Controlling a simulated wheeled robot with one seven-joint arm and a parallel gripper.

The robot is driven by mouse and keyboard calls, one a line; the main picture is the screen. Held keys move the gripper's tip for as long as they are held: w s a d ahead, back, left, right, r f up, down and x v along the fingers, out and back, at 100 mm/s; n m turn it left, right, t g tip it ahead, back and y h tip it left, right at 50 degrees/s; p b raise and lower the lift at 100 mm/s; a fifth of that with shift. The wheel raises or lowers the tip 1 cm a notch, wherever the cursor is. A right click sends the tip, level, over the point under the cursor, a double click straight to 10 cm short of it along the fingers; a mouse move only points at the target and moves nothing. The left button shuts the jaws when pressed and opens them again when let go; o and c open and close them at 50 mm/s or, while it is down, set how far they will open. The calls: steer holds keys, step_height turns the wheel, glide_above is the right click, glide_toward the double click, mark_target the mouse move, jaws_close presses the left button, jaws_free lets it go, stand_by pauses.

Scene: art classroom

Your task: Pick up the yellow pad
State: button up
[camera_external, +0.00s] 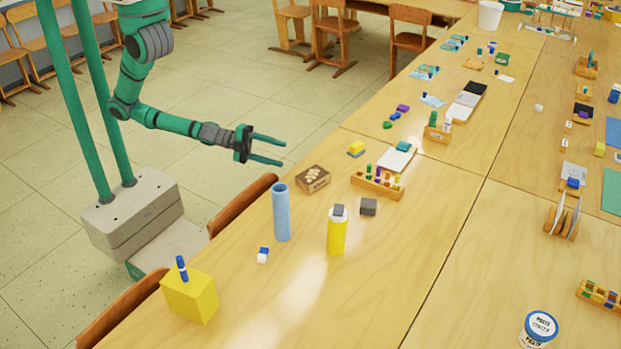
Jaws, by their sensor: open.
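My gripper (283,152) is open and empty, with its two fingers pointing right. In the picture it appears left of the table's near edge, short of the objects. A small yellow pad-like block (356,147) with a blue lower part lies on the table to the right of the gripper. A larger yellow block (190,297) sits at the table's near left corner, with a blue and white marker (182,268) on it. I cannot tell for certain which of these is the yellow pad.
A brown box (313,179) stands between the gripper and a wooden holder (377,184) of colored pieces. A tall blue cylinder (281,213) and a yellow bottle (337,234) stand nearby. A chair back (240,207) rises at the table edge. The front middle of the table is clear.

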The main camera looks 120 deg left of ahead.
mark_target(355, 145)
steer(key=w+a+f+m+g+y, duration=0.1)
steer(key=w+a+y, duration=0.1)
steer(key=w+a, duration=0.1)
steer(key=w+a+f+m+g+y, duration=0.1)
steer(key=w+a+m+g+y, duration=0.1)
steer(key=a, duration=0.3)
steer(key=w+a+f+m+g+y, duration=0.1)
steer(key=w+a+g+y, duration=0.1)
steer(key=w+a+y, duration=0.1)
steer(key=shift+w+a+f+m, duration=0.15)
steer(key=shift+w+a+f, duration=0.05)
steer(key=shift+w+a, duration=0.25)
steer(key=shift+w+a+f+m, duration=0.15)
steer(key=shift+w+a+f, duration=0.05)
steer(key=shift+w+a, duration=0.2)
steer(key=w+a+m+g+y, duration=0.1)
steer(key=w+a+g, duration=0.1)
steer(key=w+a+m+g+y, duration=0.1)
steer(key=w+a+g, duration=0.1)
steer(key=g, duration=0.1)
steer(key=shift+g, duration=0.3)
steer(key=g, duration=0.1)
steer(key=w+r+m+g, duration=0.1)
steer(key=shift+a+r+g, duration=0.15)
steer(key=shift+a+g, duration=0.1)
steer(key=shift+g, duration=0.15)
steer(key=x, duration=1)
steer(key=shift+w+a+r, duration=0.15)
steer(key=shift+a+r, duration=0.05)
steer(key=shift+a, duration=0.25)
